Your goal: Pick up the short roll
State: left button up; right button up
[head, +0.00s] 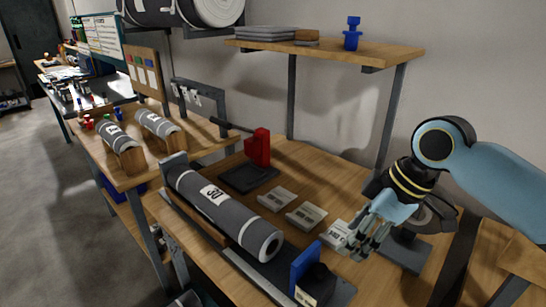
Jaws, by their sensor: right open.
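A large grey roll (235,218) with a white label reading 30 lies on the near wooden bench, its white-cored end facing front right. Two shorter grey rolls with white labels, one on the left (115,137) and one on the right (154,121), rest on wooden cradles on the farther bench. My right gripper (362,250) is open and empty, low over the near bench beside a small grey-white block, right of the large roll and apart from all the rolls. I cannot tell if it touches the block. My left gripper is out of view.
Small labelled blocks (306,214) lie in a row on the near bench. A red tool (257,147) on a dark base stands behind the large roll, and a blue-and-black device (307,275) stands at the front. A wooden shelf (350,50) overhangs the back.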

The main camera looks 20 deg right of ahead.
aim_at(263, 240)
jog(key=k+j, duration=0.8)
jog(key=j, duration=0.15)
